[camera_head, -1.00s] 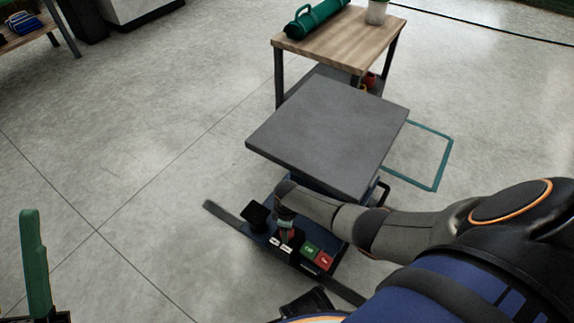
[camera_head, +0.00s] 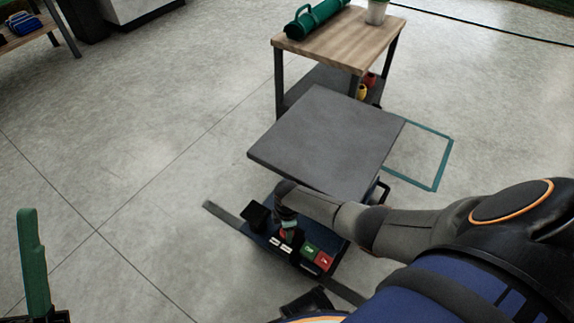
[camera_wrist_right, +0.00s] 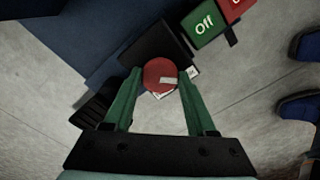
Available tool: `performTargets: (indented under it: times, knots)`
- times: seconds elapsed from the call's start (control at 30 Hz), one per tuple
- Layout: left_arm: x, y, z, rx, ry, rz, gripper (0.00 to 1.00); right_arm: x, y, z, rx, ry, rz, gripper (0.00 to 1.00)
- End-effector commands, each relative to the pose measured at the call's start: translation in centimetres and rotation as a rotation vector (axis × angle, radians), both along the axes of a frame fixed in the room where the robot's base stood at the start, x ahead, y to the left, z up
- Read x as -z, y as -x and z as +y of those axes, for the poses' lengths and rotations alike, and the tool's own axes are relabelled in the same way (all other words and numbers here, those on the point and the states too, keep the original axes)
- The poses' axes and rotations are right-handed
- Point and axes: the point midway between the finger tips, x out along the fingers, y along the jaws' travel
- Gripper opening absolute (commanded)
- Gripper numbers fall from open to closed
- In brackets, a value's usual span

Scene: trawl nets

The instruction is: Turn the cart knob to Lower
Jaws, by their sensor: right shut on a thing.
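The cart (camera_head: 325,140) has a flat grey platform over a dark blue base with a control panel at its near end. The round red knob (camera_wrist_right: 158,72) with a pale mark on top is in the right wrist view, over partly hidden white labels. My right gripper (camera_wrist_right: 160,78) has its green fingers shut on the knob, one on each side. In the head view, this gripper (camera_head: 287,225) is over the panel, partly covered by my wrist. I cannot read which label the knob points to. One green finger of my left gripper (camera_head: 33,265) shows at the left edge, away from the cart.
A green Off button (camera_head: 308,249) and a red button (camera_head: 324,261) are right of the knob. A teal floor outline (camera_head: 440,165) lies to the right. The floor at left is clear.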

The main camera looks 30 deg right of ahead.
Motion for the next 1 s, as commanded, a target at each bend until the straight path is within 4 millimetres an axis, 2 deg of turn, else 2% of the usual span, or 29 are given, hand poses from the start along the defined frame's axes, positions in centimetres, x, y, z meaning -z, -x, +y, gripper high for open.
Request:
performTargets:
  times: [0.2,0.23,0.47,0.77,1.0]
  knots:
    - [0.0,0.0,0.0,0.0,0.0,0.0,0.36,0.0,0.0,0.1,-0.004,-0.001,-0.002,0.01]
    - [0.0,0.0,0.0,0.001,-0.001,0.0,0.36,0.0,0.0,0.1,-0.004,-0.001,-0.002,0.59]
    - [0.0,0.0,0.0,0.002,-0.002,0.0,0.36,-0.1,-0.1,0.1,-0.001,0.0,-0.001,0.85]
    - [-0.1,0.0,-0.1,0.004,-0.006,0.002,0.36,-0.4,-0.3,-0.1,0.003,0.003,-0.003,0.86]
    - [-1.3,0.0,-0.1,0.002,-0.003,0.001,0.36,-1.6,-0.2,0.0,0.004,0.004,-0.005,0.86]
